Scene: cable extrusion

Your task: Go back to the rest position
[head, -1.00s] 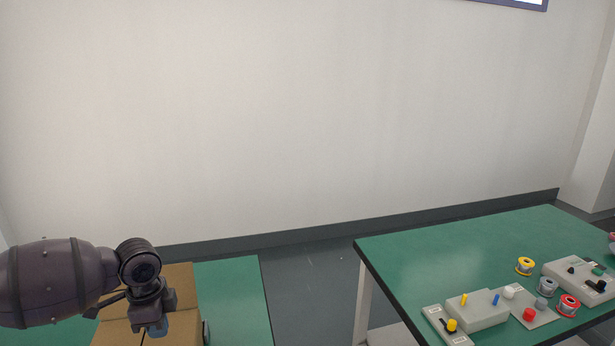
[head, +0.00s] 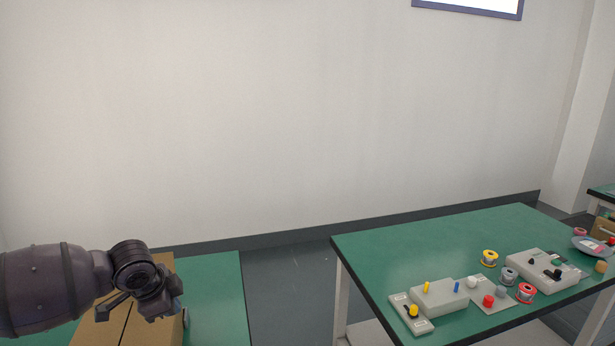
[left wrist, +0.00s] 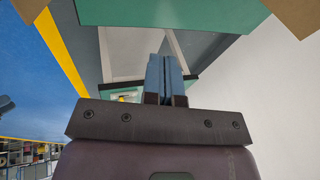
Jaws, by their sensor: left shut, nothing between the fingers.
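My left gripper (left wrist: 165,78) shows in the left wrist view with its two blue fingers together and nothing between them. In the head view my left arm comes in from the left, and its wrist hangs in front of a brown cardboard box (head: 100,325). The fingers are mostly hidden there. My right gripper is in neither view.
The box sits on a green table (head: 215,290) at lower left. A second green table (head: 400,255) at right holds grey control boxes (head: 440,297) and several spools, including a yellow one (head: 489,258) and a red one (head: 525,293). Floor shows between the tables.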

